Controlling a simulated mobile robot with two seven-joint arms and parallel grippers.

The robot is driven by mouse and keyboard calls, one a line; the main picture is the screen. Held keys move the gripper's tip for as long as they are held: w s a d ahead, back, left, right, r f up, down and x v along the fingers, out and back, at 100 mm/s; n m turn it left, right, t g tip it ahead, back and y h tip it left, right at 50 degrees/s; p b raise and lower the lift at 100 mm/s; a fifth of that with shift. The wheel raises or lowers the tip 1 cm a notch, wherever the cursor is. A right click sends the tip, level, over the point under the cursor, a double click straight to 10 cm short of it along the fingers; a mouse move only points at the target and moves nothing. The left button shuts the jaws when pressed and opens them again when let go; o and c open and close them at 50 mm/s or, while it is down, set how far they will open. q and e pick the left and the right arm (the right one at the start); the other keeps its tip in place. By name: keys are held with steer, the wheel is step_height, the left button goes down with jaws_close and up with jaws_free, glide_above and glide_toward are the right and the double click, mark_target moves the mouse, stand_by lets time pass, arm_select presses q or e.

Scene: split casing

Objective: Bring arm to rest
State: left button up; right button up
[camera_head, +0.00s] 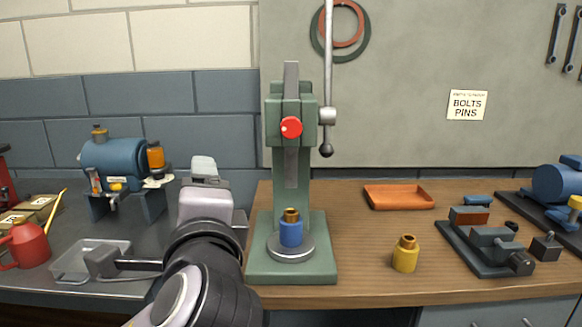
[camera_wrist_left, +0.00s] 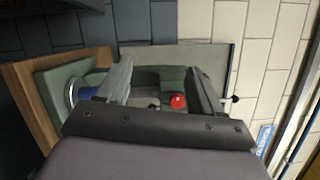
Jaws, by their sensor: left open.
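My left gripper (camera_head: 203,168) is raised just left of the green arbor press (camera_head: 308,130), pointing away from the head camera. In the left wrist view its two fingers (camera_wrist_left: 158,72) stand apart with nothing held between them. The press, with its red knob (camera_head: 291,127), shows beyond the fingers there. A blue cylinder (camera_head: 291,233) with a brass top stands upright on the round plate of the press. A similar yellow cylinder (camera_head: 405,256) stands on the wooden bench to the right. My right gripper is not in view.
An orange tray (camera_head: 399,197) lies at the back of the bench, and a grey vise (camera_head: 487,247) stands at right. A blue motor-like machine (camera_head: 115,165), a clear tray (camera_head: 75,268) and a red can (camera_head: 27,245) are on the left.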

arm_select(q)
steer(key=w+a+f+n+g+y, duration=0.15)
steer(key=a+y, duration=0.55)
steer(key=a, duration=0.8)
steer(key=w+f+m+g+h, duration=0.1)
steer(key=w+f+h, duration=0.15)
steer(key=f, duration=0.45)
steer(key=w+f+m+h, duration=0.1)
steer(key=f+h, duration=0.3)
steer(key=f, duration=0.4)
steer(key=s+f+n+g+h, duration=0.25)
steer(key=s+f, duration=0.25)
steer(key=f, duration=0.7)
steer(key=s+f+n+g+h, duration=0.25)
steer(key=s+f, duration=0.25)
steer(key=f, duration=0.7)
steer(key=s+a+f+n+h, duration=0.35)
steer(key=s+f+n, duration=0.35)
steer(key=s, duration=0.6)
steer(key=d+r+n+p, duration=0.3)
steer(key=d+p, duration=0.1)
steer(key=d, duration=0.5)
steer(key=shift+w+d, duration=0.25)
steer(key=shift+d, duration=0.15)
steer(key=shift+f, duration=0.1)
